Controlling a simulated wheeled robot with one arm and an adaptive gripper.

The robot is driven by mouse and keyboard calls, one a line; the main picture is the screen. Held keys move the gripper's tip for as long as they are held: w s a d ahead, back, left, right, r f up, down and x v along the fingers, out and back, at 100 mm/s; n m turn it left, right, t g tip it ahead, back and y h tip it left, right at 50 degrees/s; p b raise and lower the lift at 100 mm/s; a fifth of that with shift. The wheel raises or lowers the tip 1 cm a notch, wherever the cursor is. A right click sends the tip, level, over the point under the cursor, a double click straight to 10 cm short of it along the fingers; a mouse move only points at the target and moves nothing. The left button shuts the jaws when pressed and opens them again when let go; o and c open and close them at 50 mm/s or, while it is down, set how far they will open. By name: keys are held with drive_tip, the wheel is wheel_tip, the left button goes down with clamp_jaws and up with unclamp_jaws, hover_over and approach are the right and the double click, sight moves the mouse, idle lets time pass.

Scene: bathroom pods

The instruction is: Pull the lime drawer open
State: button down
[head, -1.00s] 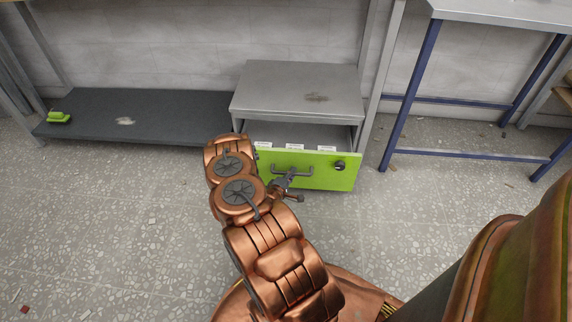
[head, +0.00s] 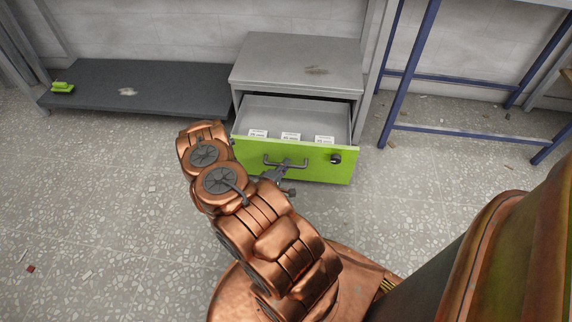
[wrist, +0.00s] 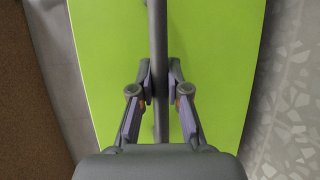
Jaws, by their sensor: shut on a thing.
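The lime drawer (head: 310,166) stands partly pulled out of the grey cabinet (head: 300,62). Its inside shows, with several white labels behind the front. A dark bar handle (head: 286,163) is fixed on the lime front, with a round black knob or lock to its right. My gripper (head: 277,172) is at the handle. In the wrist view the handle bar (wrist: 158,50) runs between the two fingers of my gripper (wrist: 160,82), which are closed on it. The lime front fills the view behind them.
A low dark shelf (head: 140,88) with a small lime object (head: 63,87) stands left of the cabinet. A blue-legged table (head: 408,75) stands to the right.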

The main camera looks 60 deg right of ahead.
drive_tip(key=c, duration=1.1)
unclamp_jaws()
drive_tip(key=shift+c, duration=0.2)
drive_tip(key=a+r, duration=0.2)
drive_tip(key=a, duration=0.9)
drive_tip(key=shift+s+a, duration=0.35)
drive_tip(key=shift+s, duration=0.1)
drive_tip(key=shift+r, duration=0.1)
